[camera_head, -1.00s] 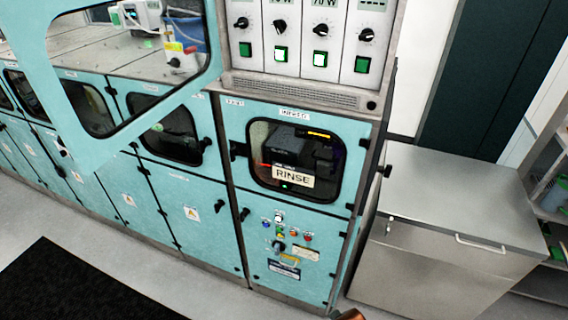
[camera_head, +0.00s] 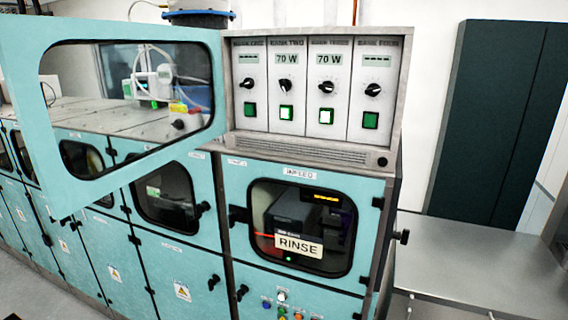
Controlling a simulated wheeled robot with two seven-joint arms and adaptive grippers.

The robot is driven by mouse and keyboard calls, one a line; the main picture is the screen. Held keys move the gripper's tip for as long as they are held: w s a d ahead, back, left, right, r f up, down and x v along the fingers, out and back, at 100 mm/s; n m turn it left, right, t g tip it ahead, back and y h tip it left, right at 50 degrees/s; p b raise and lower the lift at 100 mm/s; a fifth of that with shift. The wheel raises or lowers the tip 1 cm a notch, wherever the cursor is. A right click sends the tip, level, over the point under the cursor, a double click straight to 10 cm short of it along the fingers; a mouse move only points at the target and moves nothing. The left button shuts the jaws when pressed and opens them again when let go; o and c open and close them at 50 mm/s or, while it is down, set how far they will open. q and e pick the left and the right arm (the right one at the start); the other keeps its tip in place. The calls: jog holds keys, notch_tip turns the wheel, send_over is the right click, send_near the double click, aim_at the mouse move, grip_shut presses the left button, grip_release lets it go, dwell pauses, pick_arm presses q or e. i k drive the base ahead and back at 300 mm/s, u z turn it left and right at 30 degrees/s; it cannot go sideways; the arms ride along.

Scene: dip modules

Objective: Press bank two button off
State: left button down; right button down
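The control panel (camera_head: 316,138) stands on top of the teal machine with its bank modules side by side. The bank two module has a 70 W display, a black knob (camera_head: 286,86) and a brightly lit green-white button (camera_head: 286,113). The bank three button (camera_head: 326,116) to its right is lit the same way, under another 70 W display. The bank one button (camera_head: 249,109) and the bank four button (camera_head: 370,120) are plain dark green, and their displays show dashes. Neither gripper is in view.
An open teal window frame (camera_head: 110,180) juts out at the left, in front of the machine. A RINSE window (camera_head: 300,228) is below the panel. The space directly before the panel looks clear.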

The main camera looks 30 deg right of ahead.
aim_at(285, 112)
jog(key=u, duration=1.95)
jog(key=i, duration=0.9)
jog(key=z, duration=2.55)
